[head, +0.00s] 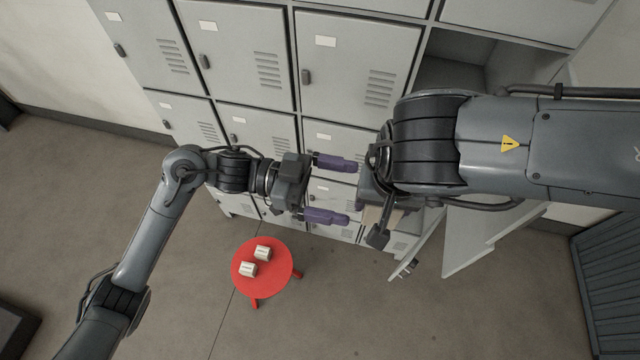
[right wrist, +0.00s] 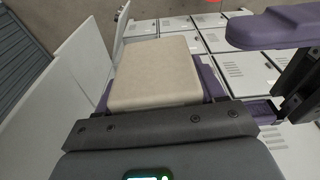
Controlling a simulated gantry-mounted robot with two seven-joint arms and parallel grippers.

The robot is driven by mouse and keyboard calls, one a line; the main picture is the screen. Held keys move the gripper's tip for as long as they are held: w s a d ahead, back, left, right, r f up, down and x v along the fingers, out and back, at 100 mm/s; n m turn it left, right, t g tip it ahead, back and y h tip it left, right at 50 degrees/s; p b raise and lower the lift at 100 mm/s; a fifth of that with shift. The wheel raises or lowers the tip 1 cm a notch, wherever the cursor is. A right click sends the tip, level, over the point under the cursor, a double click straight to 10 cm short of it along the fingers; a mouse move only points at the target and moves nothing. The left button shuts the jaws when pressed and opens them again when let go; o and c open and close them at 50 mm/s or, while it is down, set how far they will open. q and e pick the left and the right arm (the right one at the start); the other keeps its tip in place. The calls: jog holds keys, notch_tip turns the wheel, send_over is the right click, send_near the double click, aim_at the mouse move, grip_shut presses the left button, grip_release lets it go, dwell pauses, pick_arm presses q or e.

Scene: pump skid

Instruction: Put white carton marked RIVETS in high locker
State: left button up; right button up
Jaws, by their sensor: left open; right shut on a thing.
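A plain cream carton (right wrist: 155,75) is held at my right gripper's purple fingers in the right wrist view; no lettering shows on its visible face. In the head view only a beige sliver of it (head: 372,215) shows below my right gripper (head: 370,212), which is mostly hidden by its own wrist. My left gripper (head: 352,191) is open and empty, its purple fingers pointing right towards the right gripper and close to it. An open locker compartment (head: 455,65) shows high in the locker bank at the upper right, partly covered by my right arm.
A red stool (head: 279,267) bears two small white cartons (head: 255,261), their labels too small to read. Grey lockers (head: 250,50) with shut doors line the back. Open doors (head: 490,235) stick out at lower right. A dark ribbed unit (head: 608,280) stands far right.

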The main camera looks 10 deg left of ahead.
pick_arm(q)
jog(key=d, duration=0.8)
jog(key=shift+s+d, duration=0.1)
jog(key=shift+s, duration=0.15)
jog(key=shift+c, duration=0.2)
jog(key=c, duration=0.9)
jog(key=shift+c, duration=1)
pick_arm(e)
jog(key=o, duration=1.3)
jog(key=shift+a+r, duration=0.1)
jog(key=shift+r, duration=0.05)
